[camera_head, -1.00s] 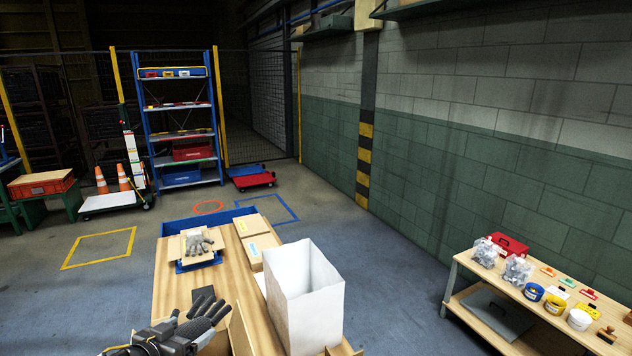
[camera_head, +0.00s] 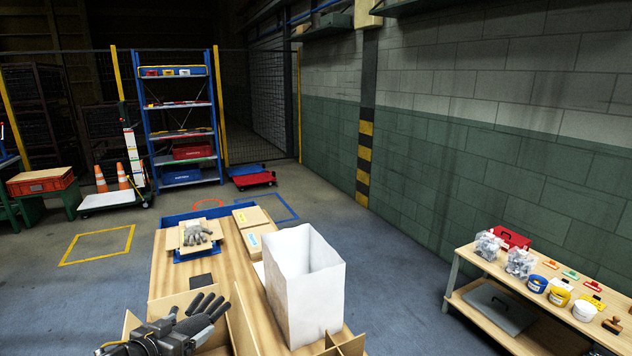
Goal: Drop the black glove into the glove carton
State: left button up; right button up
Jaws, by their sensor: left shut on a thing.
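My left gripper (camera_head: 168,338) is shut on the black glove (camera_head: 203,312), whose dark fingers point up and to the right. The glove is in front of and over an open cardboard carton, with its right wall (camera_head: 241,322) and left wall (camera_head: 129,326) showing at the near end of the wooden table. The gripper and glove hide most of the carton's inside, and I cannot tell how high the glove is above its floor. My right gripper is not in view.
A tall white open bag (camera_head: 305,288) stands right of the carton, with cardboard dividers (camera_head: 348,343) beside it. A grey glove (camera_head: 197,235) lies on a board farther back. Flat boxes (camera_head: 250,218) are beside it. A second table (camera_head: 470,258) with tubs stands at right.

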pick_arm(q)
jog(key=o, duration=0.7)
jog(key=shift+o, duration=0.2)
jog(key=shift+f, duration=0.1)
jog(key=r, duration=0.2)
jog(key=r+p, duration=0.1)
jog(key=r, duration=0.1)
jog(key=shift+s+d+r, duration=0.15)
jog(key=shift+s, duration=0.05)
jog(key=s+r+p, duration=0.1)
jog(key=s+d+r+p, duration=0.1)
jog(key=r, duration=0.1)
jog(key=s+d+r+p, duration=0.1)
jog(key=s+r, duration=0.1)
jog(key=shift+r, duration=0.2)
jog(key=s+d+r+p, duration=0.3)
jog(key=s+p, duration=0.3)
jog(key=s, duration=0.2)
jog(key=shift+d+r, duration=0.2)
jog(key=shift+d, duration=0.35)
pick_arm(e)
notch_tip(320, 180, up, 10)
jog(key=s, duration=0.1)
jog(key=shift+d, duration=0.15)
